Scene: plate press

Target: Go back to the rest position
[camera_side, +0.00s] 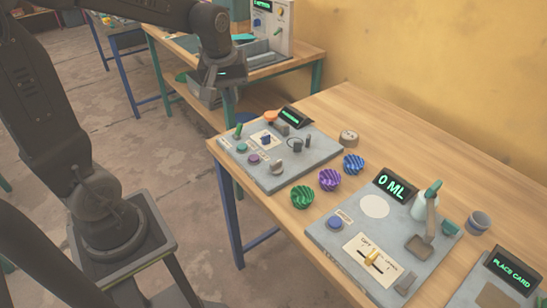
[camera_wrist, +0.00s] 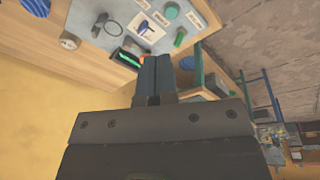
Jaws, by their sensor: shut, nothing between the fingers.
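My gripper (camera_side: 226,86) hangs in the air at the upper middle of the side view, above and beyond the far end of the wooden table (camera_side: 345,113). Its fingers are shut with nothing between them. In the wrist view the two fingers of my gripper (camera_wrist: 153,82) lie side by side, pointing past the grey control panel (camera_wrist: 110,25). That grey control panel also shows in the side view (camera_side: 279,178), with knobs, buttons and a small dark display (camera_side: 295,117). My gripper is apart from the panel and the table.
Green (camera_side: 302,197), purple (camera_side: 330,180) and blue (camera_side: 353,164) ribbed objects sit on the table. A second panel (camera_side: 330,238) has a display reading 0 ML (camera_side: 395,186). A small grey cup (camera_side: 479,222) stands right of it. Another workbench (camera_side: 305,62) stands behind; a yellow wall (camera_side: 420,50) bounds the table.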

